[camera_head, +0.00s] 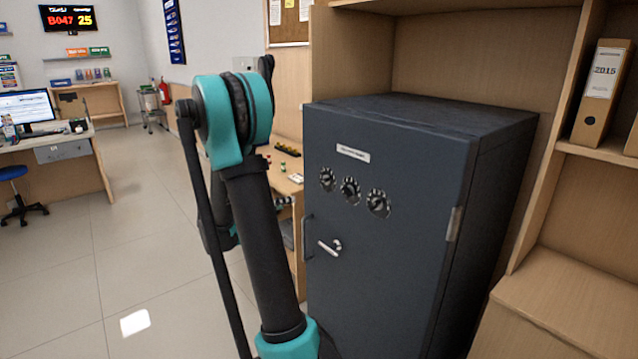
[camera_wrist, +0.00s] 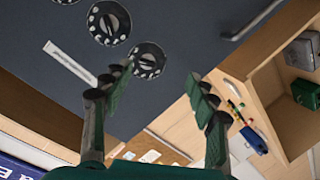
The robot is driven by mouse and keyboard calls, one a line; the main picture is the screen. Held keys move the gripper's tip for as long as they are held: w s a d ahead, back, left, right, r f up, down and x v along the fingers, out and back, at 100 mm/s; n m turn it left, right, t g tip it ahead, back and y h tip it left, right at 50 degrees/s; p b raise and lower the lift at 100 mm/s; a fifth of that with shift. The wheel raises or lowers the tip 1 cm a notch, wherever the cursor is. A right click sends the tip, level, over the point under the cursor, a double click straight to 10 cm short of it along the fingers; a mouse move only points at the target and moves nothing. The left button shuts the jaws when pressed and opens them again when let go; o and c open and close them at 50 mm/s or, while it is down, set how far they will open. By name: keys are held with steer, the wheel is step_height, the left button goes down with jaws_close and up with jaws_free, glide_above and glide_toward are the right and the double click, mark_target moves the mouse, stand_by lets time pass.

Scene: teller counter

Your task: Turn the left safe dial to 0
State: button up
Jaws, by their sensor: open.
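The dark safe (camera_head: 385,285) has three round dials in a slanting row under a white label. The left dial (camera_head: 327,179) is dark with pale marks; its setting is too small to read. In the wrist view, where the safe appears turned over, the left dial (camera_wrist: 149,60) is the one nearest my gripper (camera_wrist: 160,76). My gripper is open and empty, its fingers apart, with the left finger close beside the dial's edge. I cannot tell whether it touches. The middle dial (camera_wrist: 109,22) and right dial (camera_head: 378,203) sit farther off. My arm hides the gripper in the head view.
A lever handle (camera_head: 330,247) and a pull handle (camera_head: 307,238) stick out of the safe door. Wooden shelving (camera_head: 575,295) encloses the safe on the right. A wooden counter with small items (camera_head: 288,178) stands behind my arm. The tiled floor at left is open.

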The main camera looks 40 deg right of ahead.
steer(key=w+d+r+m+h, duration=0.1)
steer(key=w+r+m+h, duration=0.1)
steer(key=w, duration=0.1)
glide_toward(321, 181)
steer(key=shift+g+h, duration=0.3)
steer(key=shift+g, duration=0.1)
steer(key=d, duration=0.9)
steer(key=shift+w+d+f, duration=0.15)
steer(key=shift+w, duration=0.25)
steer(key=shift+c, duration=0.2)
steer(key=c, duration=1.1)
